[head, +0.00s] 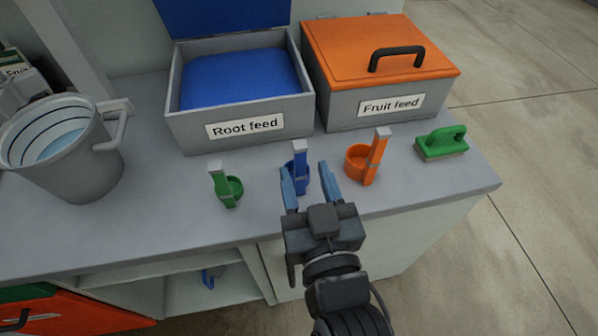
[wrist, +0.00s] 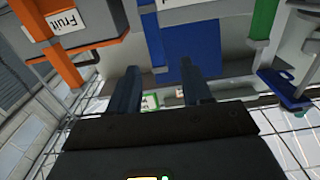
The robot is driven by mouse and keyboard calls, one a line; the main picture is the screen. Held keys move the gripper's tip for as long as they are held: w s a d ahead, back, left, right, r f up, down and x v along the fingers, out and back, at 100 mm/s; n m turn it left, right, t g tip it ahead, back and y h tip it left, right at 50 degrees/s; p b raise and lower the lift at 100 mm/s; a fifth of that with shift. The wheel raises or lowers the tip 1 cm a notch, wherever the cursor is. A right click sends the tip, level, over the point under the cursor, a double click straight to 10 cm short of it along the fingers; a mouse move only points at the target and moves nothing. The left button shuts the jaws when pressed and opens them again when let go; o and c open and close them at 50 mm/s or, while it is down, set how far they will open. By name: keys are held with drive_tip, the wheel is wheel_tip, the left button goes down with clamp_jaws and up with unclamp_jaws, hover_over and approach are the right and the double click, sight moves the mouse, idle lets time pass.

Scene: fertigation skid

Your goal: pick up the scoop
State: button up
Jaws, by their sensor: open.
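Three scoops stand in a row on the grey counter, each with an upright handle. A green scoop (head: 228,187) is at the left, a blue scoop (head: 301,159) in the middle and an orange scoop (head: 367,160) at the right. My gripper (head: 304,170) is open, with its fingers pointing at the blue scoop. In the head view its two fingers lie to either side of the blue scoop and partly hide its lower part. I cannot tell whether they touch it.
Behind the scoops stand an open grey box of blue feed labelled Root feed (head: 182,127) and a closed box with an orange lid labelled Fruit feed (head: 338,107). A grey bucket (head: 75,165) is at the left. A green brush (head: 441,144) lies near the counter's right edge.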

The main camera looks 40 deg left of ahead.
sight(301, 156)
drive_tip(key=p+x, duration=0.1)
drive_tip(key=x, duration=0.4)
drive_tip(key=shift+w+a, duration=0.2)
drive_tip(key=shift+w, duration=0.2)
clamp_jaws()
